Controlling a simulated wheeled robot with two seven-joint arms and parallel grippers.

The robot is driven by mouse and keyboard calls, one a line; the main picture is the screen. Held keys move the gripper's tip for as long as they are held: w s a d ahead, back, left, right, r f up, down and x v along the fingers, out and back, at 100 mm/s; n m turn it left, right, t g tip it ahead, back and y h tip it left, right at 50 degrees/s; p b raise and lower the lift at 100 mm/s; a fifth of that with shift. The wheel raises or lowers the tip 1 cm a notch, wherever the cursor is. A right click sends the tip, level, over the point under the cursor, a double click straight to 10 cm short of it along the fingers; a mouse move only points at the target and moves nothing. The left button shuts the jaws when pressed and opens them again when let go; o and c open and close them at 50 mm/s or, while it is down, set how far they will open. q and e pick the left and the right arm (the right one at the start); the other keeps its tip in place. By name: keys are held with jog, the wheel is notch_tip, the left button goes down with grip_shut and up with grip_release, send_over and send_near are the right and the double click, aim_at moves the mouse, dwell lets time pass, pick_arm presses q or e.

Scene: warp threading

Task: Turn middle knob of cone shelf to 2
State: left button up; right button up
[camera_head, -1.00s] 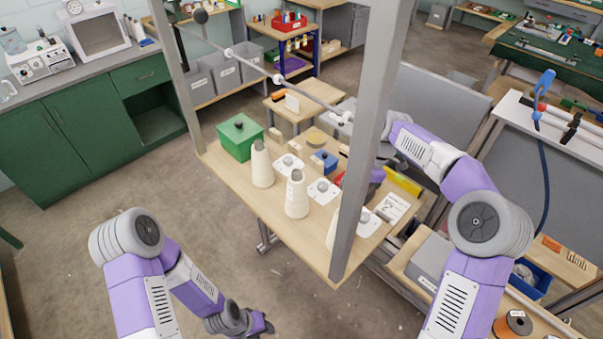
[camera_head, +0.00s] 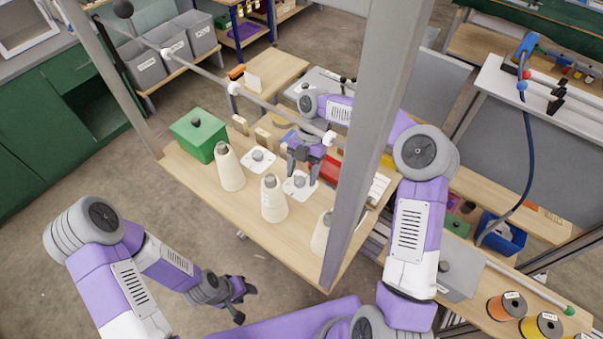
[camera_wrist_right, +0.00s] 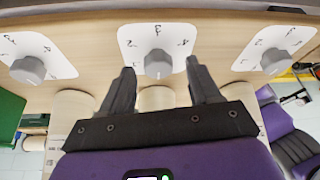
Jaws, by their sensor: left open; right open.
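The cone shelf (camera_head: 200,191) carries several cream thread cones and a row of knobs on white number plates. The middle knob (camera_wrist_right: 158,64) is a grey dial on its plate (camera_wrist_right: 133,36), centred in the right wrist view; in the head view its plate (camera_head: 296,190) lies behind the middle cone (camera_head: 273,200). My right gripper (camera_wrist_right: 162,72) is open, its fingers on either side of the middle knob; whether they touch it I cannot tell. It also shows above the plate in the head view (camera_head: 303,178). My left gripper (camera_head: 246,303) is open and empty, off the shelf's front.
The other knobs are at left (camera_wrist_right: 28,70) and right (camera_wrist_right: 274,61) in the wrist view. A green box (camera_head: 199,140) stands at the shelf's left end. A grey upright post (camera_head: 375,130) and a thin rail (camera_head: 205,75) frame the shelf.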

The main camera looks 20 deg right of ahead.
jog(key=shift+a+f, duration=0.1)
jog(key=shift+f, duration=0.3)
jog(key=c, duration=1)
jog(key=shift+c, duration=0.2)
